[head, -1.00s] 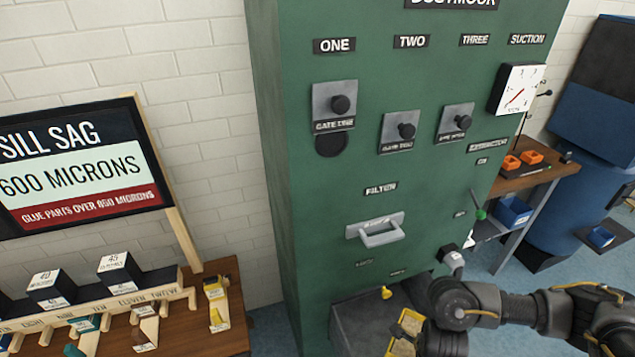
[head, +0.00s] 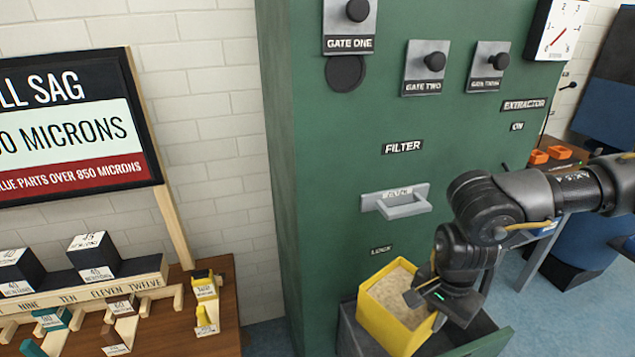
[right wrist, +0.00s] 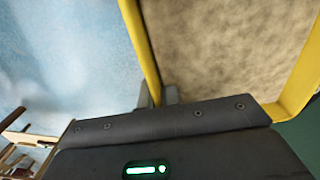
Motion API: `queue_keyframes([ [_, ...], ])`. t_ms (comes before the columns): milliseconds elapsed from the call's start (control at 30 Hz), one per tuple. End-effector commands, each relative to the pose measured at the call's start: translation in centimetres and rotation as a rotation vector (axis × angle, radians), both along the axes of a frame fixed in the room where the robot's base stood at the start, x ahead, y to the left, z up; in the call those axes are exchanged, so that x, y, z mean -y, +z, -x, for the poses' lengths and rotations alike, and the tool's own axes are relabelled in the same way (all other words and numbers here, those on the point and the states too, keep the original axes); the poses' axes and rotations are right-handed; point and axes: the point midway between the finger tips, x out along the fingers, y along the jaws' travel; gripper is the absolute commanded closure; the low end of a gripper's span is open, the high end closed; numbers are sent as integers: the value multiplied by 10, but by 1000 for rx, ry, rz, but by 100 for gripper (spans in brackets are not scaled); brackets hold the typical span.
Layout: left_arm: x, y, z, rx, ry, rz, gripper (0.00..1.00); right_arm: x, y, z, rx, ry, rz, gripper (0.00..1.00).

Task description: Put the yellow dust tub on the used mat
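The yellow dust tub (head: 384,326), full of tan dust, is at the open dark grey drawer (head: 482,343) low on the green cabinet. I cannot tell whether it rests in the drawer or hangs just above it. My right gripper (head: 424,291) is at the tub's right wall. In the right wrist view the fingers (right wrist: 160,97) are close together around the yellow wall (right wrist: 139,45), so it looks shut on the tub. I cannot make out a mat marked as used. My left gripper is out of view.
The green cabinet (head: 315,200) carries a grey filter handle (head: 404,206) above the tub. A wooden bench (head: 222,335) with labelled blocks and a sign board (head: 70,125) stands at left. Orange parts (head: 539,156) lie on a bench behind my right arm. Blue floor shows between.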

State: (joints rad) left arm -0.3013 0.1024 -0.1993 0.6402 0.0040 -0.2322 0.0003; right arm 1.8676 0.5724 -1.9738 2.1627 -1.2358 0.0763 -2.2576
Motion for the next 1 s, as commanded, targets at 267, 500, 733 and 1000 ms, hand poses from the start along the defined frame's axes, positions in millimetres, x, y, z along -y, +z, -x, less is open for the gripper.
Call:
queue_keyframes([
  [267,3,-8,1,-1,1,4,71,-2,12,-13,1,5,-1,100],
  [500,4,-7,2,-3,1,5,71,-1,12,-8,10,251,5,100],
  [733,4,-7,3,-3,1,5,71,-2,10,20,9,697,10,100],
  [1000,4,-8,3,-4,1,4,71,-1,9,45,4,907,2,100],
])
